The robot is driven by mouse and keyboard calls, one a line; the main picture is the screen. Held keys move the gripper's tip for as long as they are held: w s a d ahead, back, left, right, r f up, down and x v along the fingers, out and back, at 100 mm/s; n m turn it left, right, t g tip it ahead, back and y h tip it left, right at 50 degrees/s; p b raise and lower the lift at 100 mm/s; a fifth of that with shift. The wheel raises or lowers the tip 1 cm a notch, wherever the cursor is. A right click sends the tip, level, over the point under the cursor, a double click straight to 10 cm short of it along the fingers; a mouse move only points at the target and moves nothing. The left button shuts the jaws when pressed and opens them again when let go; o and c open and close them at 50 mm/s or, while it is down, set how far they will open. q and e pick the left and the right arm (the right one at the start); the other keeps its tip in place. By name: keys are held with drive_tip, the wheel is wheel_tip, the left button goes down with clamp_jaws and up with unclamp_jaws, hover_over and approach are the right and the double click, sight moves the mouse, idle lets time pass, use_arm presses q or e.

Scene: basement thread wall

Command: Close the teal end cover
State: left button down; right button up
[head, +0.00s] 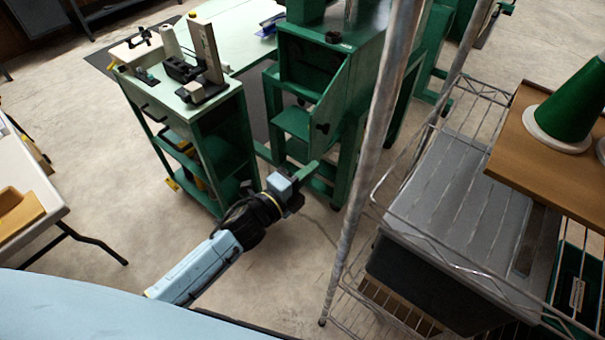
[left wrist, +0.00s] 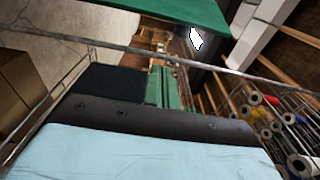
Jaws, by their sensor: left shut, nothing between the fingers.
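The teal end cover (head: 334,104) is a green hinged panel with a small black knob. It stands swung open at the right front of the green machine cabinet (head: 307,38), whose dark opening shows to its left. My left gripper (head: 309,170) is shut and empty, just below the cover's lower edge in the head view; I see no clear contact. In the left wrist view a green panel (left wrist: 175,9) crosses the top, but I cannot tell which part it is. My right gripper is not in view.
A green cart (head: 205,140) with tools on top stands left of the cover. A metal pole (head: 366,150) and a wire rack (head: 455,255) with a grey bin (head: 465,200) stand close on the right. A white table (head: 30,200) is at far left. Concrete floor is clear between.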

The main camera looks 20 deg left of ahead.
sight(310, 151)
use_arm(q)
drive_tip(key=w, duration=0.3)
drive_tip(key=w+a, duration=0.1)
drive_tip(key=w, duration=0.2)
drive_tip(key=shift+w+a, duration=0.1)
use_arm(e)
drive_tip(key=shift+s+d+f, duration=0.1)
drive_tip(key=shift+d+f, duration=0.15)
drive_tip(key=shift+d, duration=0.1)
